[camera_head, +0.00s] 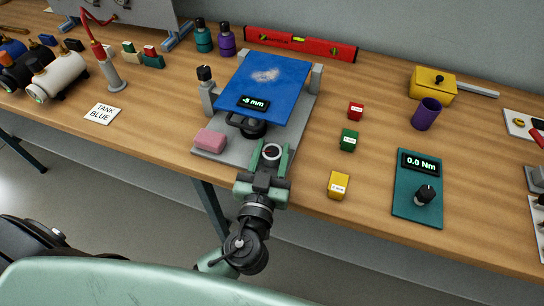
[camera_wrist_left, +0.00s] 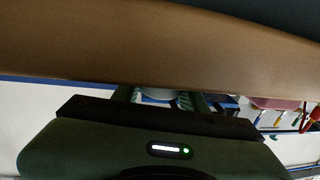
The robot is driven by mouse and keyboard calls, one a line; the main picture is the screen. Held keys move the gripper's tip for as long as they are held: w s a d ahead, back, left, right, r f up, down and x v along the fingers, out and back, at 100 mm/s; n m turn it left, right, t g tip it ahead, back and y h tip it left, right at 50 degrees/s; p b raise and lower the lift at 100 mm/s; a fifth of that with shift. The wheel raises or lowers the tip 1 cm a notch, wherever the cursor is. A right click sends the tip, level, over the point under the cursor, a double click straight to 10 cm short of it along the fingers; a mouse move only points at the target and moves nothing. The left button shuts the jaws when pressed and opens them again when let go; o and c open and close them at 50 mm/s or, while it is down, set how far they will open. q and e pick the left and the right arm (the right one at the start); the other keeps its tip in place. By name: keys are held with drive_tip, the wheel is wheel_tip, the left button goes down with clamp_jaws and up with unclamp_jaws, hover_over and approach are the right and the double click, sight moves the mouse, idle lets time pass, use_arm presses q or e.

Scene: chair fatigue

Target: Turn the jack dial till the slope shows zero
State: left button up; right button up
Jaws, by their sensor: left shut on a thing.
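The blue tilting plate (camera_head: 262,80) stands over a grey base (camera_head: 215,148), and its small display (camera_head: 254,103) reads about -6 mm, the digit being hard to read. A black round part (camera_head: 247,126) sits under the plate's front edge. My left gripper (camera_head: 271,154) is at the front of the base, shut on a round grey piece with a pale ring (camera_head: 272,151), which seems to be the jack dial. In the left wrist view a pale round thing (camera_wrist_left: 155,96) shows between the fingers, mostly hidden by the gripper body. My right gripper is not in view.
A pink block (camera_head: 210,140) lies on the base, left of the gripper. A grey post with a black knob (camera_head: 205,74) stands left of the plate. Red, green and yellow (camera_head: 339,185) blocks stand to the right, before a teal 0.0 Nm panel (camera_head: 408,205). A red level (camera_head: 300,42) lies behind.

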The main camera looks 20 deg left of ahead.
use_arm(q)
drive_tip(key=m+h+b, duration=0.1)
drive_tip(key=m+h, duration=0.2)
drive_tip(key=h, duration=0.1)
drive_tip(key=shift+a, duration=0.1)
drive_tip(key=m+h, duration=0.1)
drive_tip(key=h, duration=0.2)
drive_tip(key=shift+m+g+b, duration=0.3)
drive_tip(key=shift+g+b, duration=0.1)
drive_tip(key=m+h, duration=0.1)
drive_tip(key=h, duration=0.1)
drive_tip(key=m+g+h, duration=0.1)
drive_tip(key=shift+r+m+g+h+p, duration=0.15)
drive_tip(key=shift+m+g+h+p, duration=0.15)
drive_tip(key=shift+h, duration=0.1)
drive_tip(key=shift+m+g+h+p, duration=0.55)
drive_tip(key=shift+m+g+h, duration=0.9)
drive_tip(key=shift+h, duration=0.45)
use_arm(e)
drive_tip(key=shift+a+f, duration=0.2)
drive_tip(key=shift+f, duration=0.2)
use_arm(q)
drive_tip(key=shift+m+g, duration=0.25)
drive_tip(key=o, duration=1.4)
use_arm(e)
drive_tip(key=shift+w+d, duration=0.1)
